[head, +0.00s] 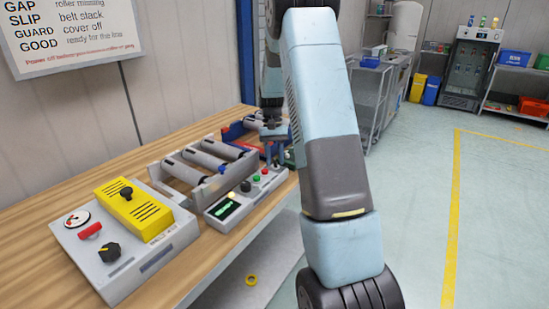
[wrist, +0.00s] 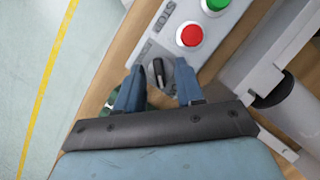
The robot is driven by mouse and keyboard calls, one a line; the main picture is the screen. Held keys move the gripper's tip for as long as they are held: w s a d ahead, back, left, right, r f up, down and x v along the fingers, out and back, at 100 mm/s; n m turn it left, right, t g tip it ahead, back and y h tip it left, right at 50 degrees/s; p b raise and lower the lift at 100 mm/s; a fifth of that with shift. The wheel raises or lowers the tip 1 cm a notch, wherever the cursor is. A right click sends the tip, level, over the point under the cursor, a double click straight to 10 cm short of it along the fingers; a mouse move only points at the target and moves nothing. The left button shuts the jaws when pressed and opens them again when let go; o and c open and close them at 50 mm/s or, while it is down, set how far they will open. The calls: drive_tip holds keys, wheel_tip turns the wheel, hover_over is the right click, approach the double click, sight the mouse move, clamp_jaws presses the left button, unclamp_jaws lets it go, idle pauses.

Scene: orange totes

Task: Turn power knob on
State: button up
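I cannot tell how far the fingertips are above the panel. In the head view my gripper (head: 272,150) is small, over the panel's far end, and the knob is hard to make out.
A red button (wrist: 190,35) and a green button (wrist: 215,5) sit beside the knob. Rollers (head: 205,160) lie behind the panel. A grey box (head: 145,262) with a yellow cover (head: 133,210) and another black knob (head: 109,252) stands at left. Floor at right is clear.

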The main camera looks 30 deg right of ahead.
drive_tip(key=shift+r, duration=0.1)
drive_tip(key=v, duration=1.3)
drive_tip(key=shift+w+r, duration=0.2)
drive_tip(key=shift+d, duration=0.1)
